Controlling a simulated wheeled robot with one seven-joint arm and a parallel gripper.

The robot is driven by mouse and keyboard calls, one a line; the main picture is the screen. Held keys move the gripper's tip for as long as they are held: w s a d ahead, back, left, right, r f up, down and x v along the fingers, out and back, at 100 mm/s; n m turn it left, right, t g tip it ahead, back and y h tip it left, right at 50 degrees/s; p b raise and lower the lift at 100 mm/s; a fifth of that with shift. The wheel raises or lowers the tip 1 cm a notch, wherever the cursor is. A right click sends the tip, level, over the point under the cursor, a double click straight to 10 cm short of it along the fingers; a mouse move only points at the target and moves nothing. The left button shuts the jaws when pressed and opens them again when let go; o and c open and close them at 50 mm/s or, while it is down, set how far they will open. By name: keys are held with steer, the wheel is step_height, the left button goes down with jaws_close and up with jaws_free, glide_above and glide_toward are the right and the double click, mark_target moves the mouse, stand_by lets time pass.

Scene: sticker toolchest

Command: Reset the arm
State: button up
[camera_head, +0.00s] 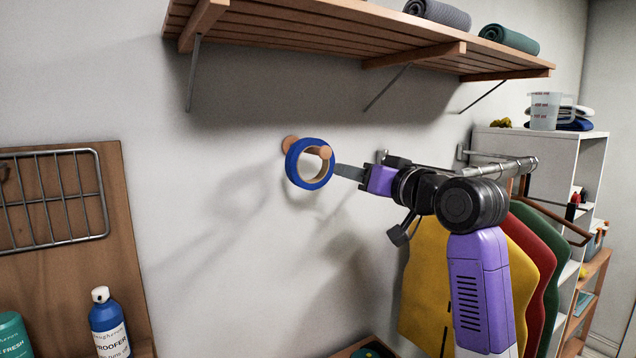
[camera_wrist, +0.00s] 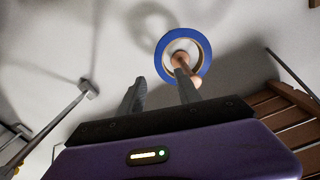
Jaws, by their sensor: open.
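My gripper (camera_head: 350,172) is raised in front of the wall, just right of a blue roll of tape (camera_head: 309,164). The roll hangs on a round wooden peg (camera_head: 324,152) fixed to the wall. In the wrist view my gripper (camera_wrist: 161,88) has its two fingers apart with nothing between them. The blue roll (camera_wrist: 205,56) and the wooden peg (camera_wrist: 183,66) show beyond the fingertips there, nearer the right finger. I cannot tell whether a fingertip touches the roll.
A slatted wooden shelf (camera_head: 310,35) with rolled cloths sits above my arm. Yellow, red and green garments (camera_head: 428,285) hang from a metal rail (camera_head: 500,168) behind and right of it. A wire rack (camera_head: 55,200) and bottles (camera_head: 108,325) stand at left. The wall between is clear.

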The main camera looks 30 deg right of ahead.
step_height(320, 180, up, 5)
steer(key=s+d+t+h, duration=0.1)
steer(key=t, duration=0.1)
steer(key=s+a+f+m+h, duration=0.1)
steer(key=s+a+f+h, duration=0.15)
steer(key=s+f, duration=0.55)
steer(key=s+a+f+t+h, duration=0.1)
steer(key=s+a+f, duration=0.3)
steer(key=f, duration=0.7)
steer(key=s+a+f+m+h, duration=0.1)
steer(key=s+a+f, duration=0.2)
steer(key=s+f, duration=0.5)
steer(key=s+a+f+n+g+y, duration=0.1)
steer(key=s+a+f, duration=0.3)
steer(key=s, duration=0.5)
steer(key=s+a+f+n+g+y, duration=0.2)
steer(key=s+a+f+g, duration=0.1)
steer(key=s+f, duration=0.5)
steer(key=s+a+f+n+g+y, duration=0.2)
steer(key=s+a+f, duration=0.3)
steer(key=s, duration=0.5)
steer(key=shift+a+f, duration=0.2)
steer(key=shift+f, duration=0.7)
steer(key=shift+y+b, duration=0.25)
steer(key=shift+b, duration=0.05)
